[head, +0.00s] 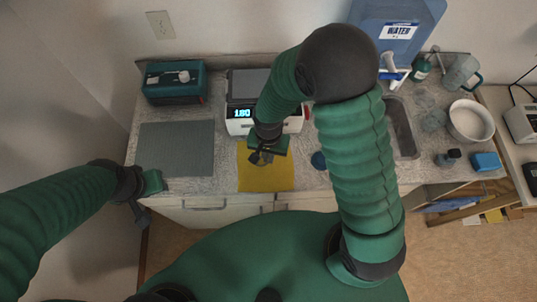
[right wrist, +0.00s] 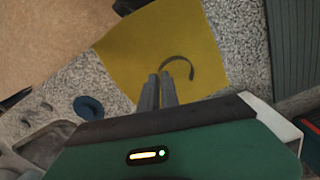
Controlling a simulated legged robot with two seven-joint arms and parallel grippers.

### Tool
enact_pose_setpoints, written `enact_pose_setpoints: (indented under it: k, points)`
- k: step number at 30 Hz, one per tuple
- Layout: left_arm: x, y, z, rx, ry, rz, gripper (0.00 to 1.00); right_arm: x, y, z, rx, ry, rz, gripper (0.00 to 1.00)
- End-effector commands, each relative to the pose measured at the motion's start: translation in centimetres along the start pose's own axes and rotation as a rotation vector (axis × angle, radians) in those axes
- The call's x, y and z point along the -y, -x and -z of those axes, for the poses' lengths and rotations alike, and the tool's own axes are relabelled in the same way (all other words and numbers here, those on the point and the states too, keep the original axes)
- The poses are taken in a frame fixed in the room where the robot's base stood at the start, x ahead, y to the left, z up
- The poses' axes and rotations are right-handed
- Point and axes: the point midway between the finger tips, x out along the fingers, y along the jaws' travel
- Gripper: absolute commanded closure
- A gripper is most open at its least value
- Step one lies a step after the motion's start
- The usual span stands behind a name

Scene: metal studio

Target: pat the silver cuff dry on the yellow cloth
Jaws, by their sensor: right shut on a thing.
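The yellow cloth (head: 266,178) lies flat on the counter near its front edge; it also shows in the right wrist view (right wrist: 140,45). My right gripper (head: 261,158) is over the cloth in the head view. In the right wrist view its fingers (right wrist: 160,77) are close together, shut on one end of the silver cuff (right wrist: 190,65). The cuff looks like a thin, dark grey open curve over the cloth; whether it touches the cloth is hard to tell. My left gripper (head: 141,214) hangs near the counter's left front corner, away from the cloth; its jaw opening is unclear.
A scale (head: 239,113) reading 180 stands behind the cloth. A grey ribbed mat (head: 176,148) lies left, with a teal box (head: 174,84) behind it. A small blue round thing (head: 318,160) is right of the cloth. A sink (head: 403,130) and a white bowl (head: 470,121) are farther right.

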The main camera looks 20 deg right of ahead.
Motion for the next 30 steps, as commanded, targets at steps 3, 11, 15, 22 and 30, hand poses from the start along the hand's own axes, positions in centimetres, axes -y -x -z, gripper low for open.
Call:
enact_pose_setpoints:
  k: [3,11,15,22,30]
  points:
    - [0.0,-0.4,-0.1,0.000,0.000,0.000,0.64,0.0,-0.5,0.0,0.000,0.000,0.000,1.00]
    - [0.0,-0.9,-0.2,0.000,0.000,0.000,0.64,0.0,-1.3,0.0,0.000,0.000,0.000,1.00]
    - [0.0,-1.2,-0.3,0.000,0.000,0.000,0.64,0.0,-1.7,0.0,0.000,0.000,0.000,1.00]
    - [0.0,-1.3,-0.3,0.000,0.000,0.000,0.64,0.0,-1.9,0.0,0.000,0.000,0.000,1.00]
    - [0.0,-1.3,-0.3,0.000,0.000,0.000,0.64,0.0,-1.9,0.0,0.000,0.000,0.000,1.00]
